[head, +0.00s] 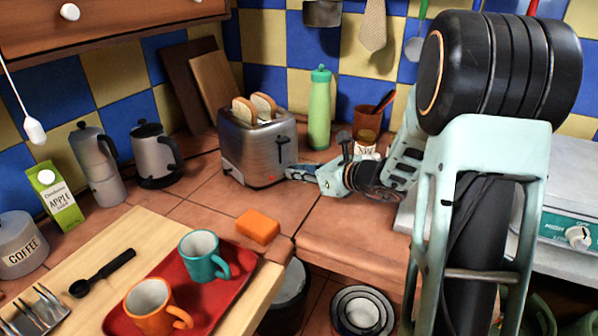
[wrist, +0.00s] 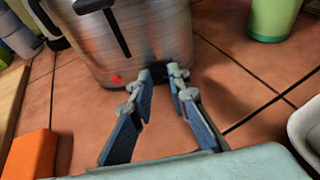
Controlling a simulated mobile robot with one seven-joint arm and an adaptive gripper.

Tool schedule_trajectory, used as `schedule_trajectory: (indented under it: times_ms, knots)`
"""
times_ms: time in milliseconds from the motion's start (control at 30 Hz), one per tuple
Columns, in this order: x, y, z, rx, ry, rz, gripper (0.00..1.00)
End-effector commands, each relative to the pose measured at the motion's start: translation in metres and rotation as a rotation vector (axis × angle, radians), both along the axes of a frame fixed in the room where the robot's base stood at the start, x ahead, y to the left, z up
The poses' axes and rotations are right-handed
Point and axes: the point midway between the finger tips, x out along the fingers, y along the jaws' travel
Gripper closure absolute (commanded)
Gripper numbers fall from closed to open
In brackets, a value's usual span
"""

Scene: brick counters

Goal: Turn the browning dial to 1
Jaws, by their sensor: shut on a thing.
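The silver toaster (head: 245,145) stands on the tiled counter with two bread slices (head: 258,105) in its top. In the wrist view its brushed face (wrist: 85,45) shows a black lever slot (wrist: 117,33) and a small red light (wrist: 117,78). My gripper (head: 288,172) reaches in from the right, low on the toaster's front. In the wrist view my gripper (wrist: 162,73) has its fingertips close together against the toaster's lower face, shut on the browning dial. The fingertips mostly hide the dial, and I cannot read its setting.
An orange block (head: 258,228) lies in front of the toaster. A green bottle (head: 319,110) stands behind my gripper, and a brown cup (head: 367,122) is farther right. A red tray (head: 235,285) with two mugs is at front left. Tiles between block and gripper are clear.

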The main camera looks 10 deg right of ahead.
Motion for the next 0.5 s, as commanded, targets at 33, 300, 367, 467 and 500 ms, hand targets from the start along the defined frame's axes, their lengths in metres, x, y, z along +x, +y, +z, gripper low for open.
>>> schedule_trajectory:
  times_ms: [33,300,367,467,500]
  knots:
    - [-0.0001,-0.0001,-0.0007,-0.004,-0.002,0.0,1.0]
    - [-0.0003,0.0014,-0.0037,-0.071,-0.043,0.001,1.0]
    - [-0.0005,0.0019,-0.0047,-0.099,-0.059,0.001,1.0]
    - [-0.0009,0.0025,-0.0059,-0.156,-0.092,0.0,1.0]
    - [-0.0011,0.0031,-0.0068,-0.182,-0.106,0.0,1.0]
